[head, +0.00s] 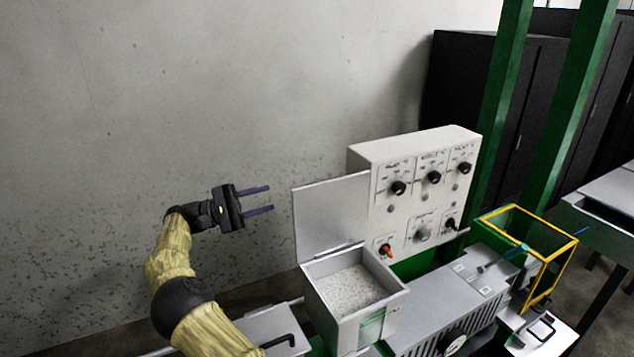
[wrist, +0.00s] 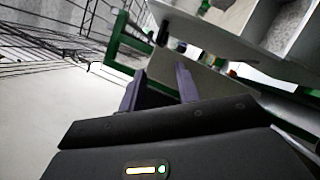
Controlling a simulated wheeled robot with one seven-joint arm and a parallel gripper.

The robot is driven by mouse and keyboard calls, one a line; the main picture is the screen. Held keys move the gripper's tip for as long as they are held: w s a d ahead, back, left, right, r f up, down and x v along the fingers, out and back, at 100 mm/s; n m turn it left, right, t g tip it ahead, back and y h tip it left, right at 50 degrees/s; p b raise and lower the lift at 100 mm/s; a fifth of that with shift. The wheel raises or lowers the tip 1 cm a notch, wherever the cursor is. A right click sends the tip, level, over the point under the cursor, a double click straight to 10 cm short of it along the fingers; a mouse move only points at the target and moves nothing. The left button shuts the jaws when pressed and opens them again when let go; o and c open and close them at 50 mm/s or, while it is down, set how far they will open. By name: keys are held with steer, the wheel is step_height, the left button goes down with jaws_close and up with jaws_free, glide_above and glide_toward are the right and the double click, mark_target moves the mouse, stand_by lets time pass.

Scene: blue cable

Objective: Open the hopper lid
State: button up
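The hopper (head: 352,304) is a light grey box, open at the top, with pale granules (head: 352,290) inside. Its lid (head: 331,216) is a flat grey panel standing up at the hopper's back edge, so the hopper is open. My gripper (head: 270,198) is left of the lid at about its height, apart from it. Its two purple fingers are spread with nothing between them. In the wrist view the fingers (wrist: 160,88) also stand apart and empty, and a grey box shape fills the upper right.
A control box (head: 418,190) with black knobs and an orange switch stands right of the lid. A yellow-edged guard (head: 540,250) and green posts (head: 505,90) are further right. The wall (head: 200,90) is behind my arm. Clear air surrounds the gripper.

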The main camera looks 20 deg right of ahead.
mark_target(318, 184)
steer(key=p+x, duration=0.6)
steer(key=x, duration=0.8)
steer(key=shift+d+r+p, duration=0.1)
steer(key=shift+r+p, duration=0.05)
steer(key=shift+p, duration=0.25)
jaws_close()
